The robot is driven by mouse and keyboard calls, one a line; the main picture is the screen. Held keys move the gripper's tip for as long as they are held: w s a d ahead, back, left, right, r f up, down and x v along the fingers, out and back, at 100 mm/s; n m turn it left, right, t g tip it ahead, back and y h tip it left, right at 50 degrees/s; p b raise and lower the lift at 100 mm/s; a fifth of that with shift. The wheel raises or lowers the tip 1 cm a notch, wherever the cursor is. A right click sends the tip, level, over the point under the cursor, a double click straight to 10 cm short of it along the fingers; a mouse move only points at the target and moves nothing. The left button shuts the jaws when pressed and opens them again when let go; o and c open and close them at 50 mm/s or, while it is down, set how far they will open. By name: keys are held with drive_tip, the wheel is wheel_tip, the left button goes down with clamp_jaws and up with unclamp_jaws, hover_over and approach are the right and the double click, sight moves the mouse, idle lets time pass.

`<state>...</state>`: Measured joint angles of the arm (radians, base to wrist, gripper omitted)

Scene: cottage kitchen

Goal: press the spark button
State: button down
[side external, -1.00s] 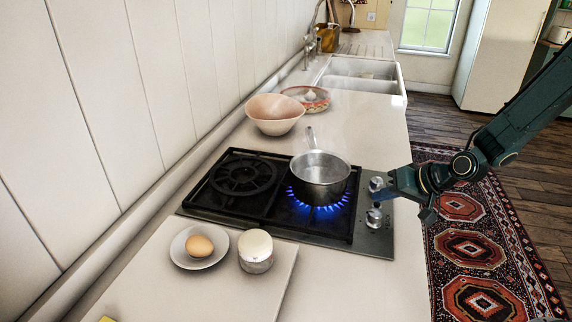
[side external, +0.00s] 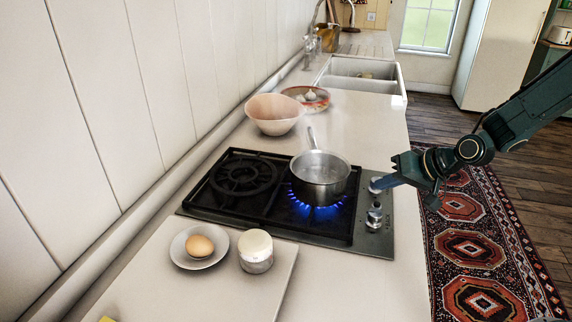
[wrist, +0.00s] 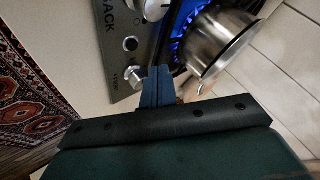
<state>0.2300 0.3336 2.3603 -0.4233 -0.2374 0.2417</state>
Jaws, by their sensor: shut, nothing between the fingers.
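The hob's steel control panel (side external: 385,240) runs along the right side of the cooktop. In the wrist view, a small round control that looks like the spark button (wrist: 133,73) sits near the panel's end, beside a tiny label too small to read. In the wrist view, my fingertips (wrist: 159,70) are just right of the small control; contact cannot be told.
A saucepan (side external: 321,172) stands over a lit blue flame, close left of my gripper. Nearby are a bowl (side external: 274,115), a plate with an egg (side external: 200,245) and a white-topped jar (side external: 256,250). The counter strip right of the hob is clear.

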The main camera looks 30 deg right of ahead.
wheel_tip(320, 180, up, 3)
drive_tip(key=shift+f, duration=0.15)
idle(0.8)
drive_tip(key=s+r+n+g+h, duration=0.1)
drive_tip(key=s+r, duration=0.5)
drive_tip(key=s, duration=0.7)
drive_tip(key=s+r+n+g+h, duration=0.2)
drive_tip(key=s+r, duration=0.4)
drive_tip(key=s, duration=0.7)
drive_tip(key=shift+d+r+n, duration=0.2)
drive_tip(key=shift+d+n, duration=0.05)
drive_tip(key=shift+n, duration=0.65)
